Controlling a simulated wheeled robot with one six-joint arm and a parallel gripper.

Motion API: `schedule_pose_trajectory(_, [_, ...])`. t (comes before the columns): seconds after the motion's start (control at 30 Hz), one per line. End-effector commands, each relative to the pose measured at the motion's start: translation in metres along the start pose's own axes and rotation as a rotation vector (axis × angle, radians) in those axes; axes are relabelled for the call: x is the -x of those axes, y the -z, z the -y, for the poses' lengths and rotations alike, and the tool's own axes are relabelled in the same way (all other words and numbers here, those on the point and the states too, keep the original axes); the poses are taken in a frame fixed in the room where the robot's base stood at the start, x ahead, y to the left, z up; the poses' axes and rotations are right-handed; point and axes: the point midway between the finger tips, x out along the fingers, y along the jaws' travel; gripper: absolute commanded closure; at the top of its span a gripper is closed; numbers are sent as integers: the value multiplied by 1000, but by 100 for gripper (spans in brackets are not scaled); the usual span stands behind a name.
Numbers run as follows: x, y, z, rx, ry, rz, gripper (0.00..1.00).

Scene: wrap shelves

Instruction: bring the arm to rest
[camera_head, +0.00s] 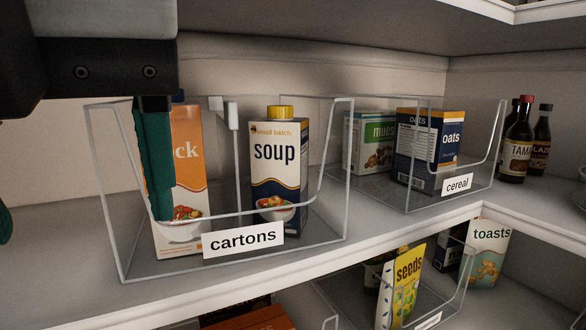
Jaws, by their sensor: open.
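My gripper (82,218) is at the left, with its dark body at the top left corner. One teal finger hangs in front of the orange and white carton (188,150), hiding part of it. A sliver of teal at the left edge looks like the other finger. The gripper is open, with nothing seen between the fingers. I cannot tell whether the near finger touches the carton or the clear bin labelled cartons (318,205). A soup carton (275,170) with a yellow cap stands upright in the same bin, right of a thin divider (231,118).
A clear cereal bin (489,150) holds a mues box (370,145) and an oats box (425,150). Dark sauce bottles (517,140) stand right of it. A lower shelf holds a seeds pack (403,285) and a toasts pack (488,255). An upper shelf (330,22) overhangs.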

Motion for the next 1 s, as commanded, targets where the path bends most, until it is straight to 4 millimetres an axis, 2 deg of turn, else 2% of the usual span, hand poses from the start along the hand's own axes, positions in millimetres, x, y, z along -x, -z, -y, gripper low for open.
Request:
schedule_pose_trajectory(0.17, [-5,2,-4,-239,-11,-8,34])
schedule_pose_trajectory(0.27, [-22,15,-4,-448,-2,-39,34])
schedule_pose_trajectory(0.37, [-42,24,10,-694,23,-68,34])
schedule_pose_trajectory(0.47, [-65,28,37,-982,66,-89,34])
schedule_pose_trajectory(0.67, [-117,38,124,-1685,192,-98,34])
schedule_pose_trajectory(0.8, [-147,57,187,-2147,284,-73,34])
schedule_pose_trajectory(1.0, [-176,96,263,-2711,401,-8,34])
